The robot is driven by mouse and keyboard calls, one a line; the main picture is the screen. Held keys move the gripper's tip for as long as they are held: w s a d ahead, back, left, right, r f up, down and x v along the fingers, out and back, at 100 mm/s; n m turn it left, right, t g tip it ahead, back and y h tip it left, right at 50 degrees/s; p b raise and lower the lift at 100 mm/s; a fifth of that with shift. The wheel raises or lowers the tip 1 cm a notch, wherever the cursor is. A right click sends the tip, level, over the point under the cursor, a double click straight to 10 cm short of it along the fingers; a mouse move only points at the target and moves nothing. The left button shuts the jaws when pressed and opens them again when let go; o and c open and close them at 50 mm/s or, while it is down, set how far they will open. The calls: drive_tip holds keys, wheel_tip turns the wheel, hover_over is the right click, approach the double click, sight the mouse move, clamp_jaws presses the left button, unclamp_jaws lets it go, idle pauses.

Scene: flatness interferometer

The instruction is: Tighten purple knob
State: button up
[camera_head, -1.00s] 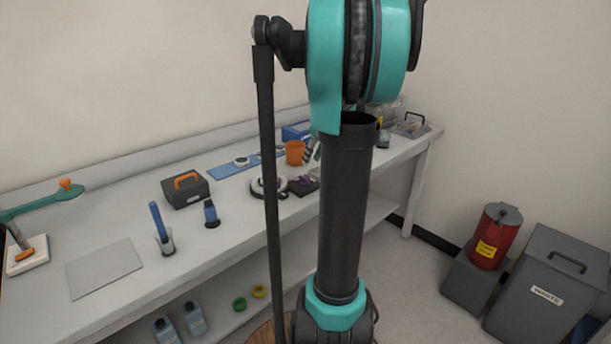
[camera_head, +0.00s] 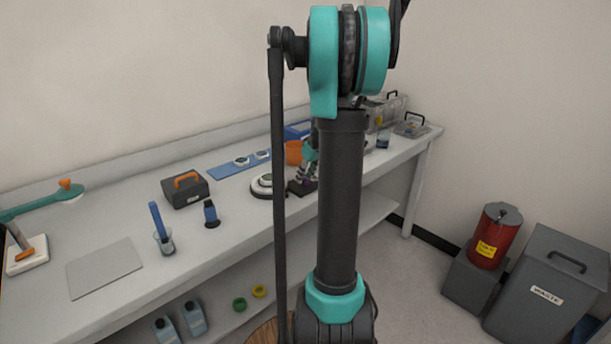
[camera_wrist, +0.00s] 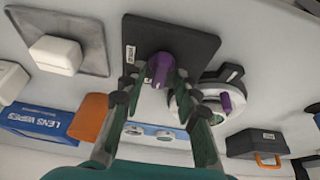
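A purple knob (camera_wrist: 160,69) stands on a dark square plate (camera_wrist: 195,45) with a small white label. In the wrist view my gripper (camera_wrist: 157,76) has its two fingers apart, one on each side of this knob. The right finger overlaps the knob's edge; I cannot tell whether it touches. A second purple knob (camera_wrist: 226,103) is on a round white and black device (camera_wrist: 240,118) just right of the plate. In the head view the plate (camera_head: 301,188) and round device (camera_head: 262,192) are on the bench, with my gripper (camera_head: 306,178) over the plate, partly hidden by my arm.
A white block (camera_wrist: 57,54) sits on a grey pad. A black case (camera_wrist: 255,143) with an orange handle is to the right.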

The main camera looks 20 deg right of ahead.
clamp_jaws()
drive_tip(key=shift+m, duration=0.3)
drive_tip(key=m, duration=0.1)
drive_tip(key=m+h, duration=0.1)
drive_tip(key=m, duration=0.1)
drive_tip(key=shift+a+m+h, duration=0.2)
drive_tip(key=shift+m+h, duration=0.1)
drive_tip(key=m+h, duration=0.1)
drive_tip(key=m, duration=0.2)
drive_tip(key=shift+m, duration=0.3)
drive_tip(key=m+h, duration=0.1)
drive_tip(key=m, duration=0.1)
drive_tip(key=m+g+h, duration=0.1)
drive_tip(key=m, duration=0.2)
drive_tip(key=shift+w+a, duration=0.15)
drive_tip(key=m, duration=0.2)
drive_tip(key=m+g+h, duration=0.1)
drive_tip(key=m, duration=0.1)
drive_tip(key=shift+g, duration=0.3)
drive_tip(key=shift+m, duration=0.4)
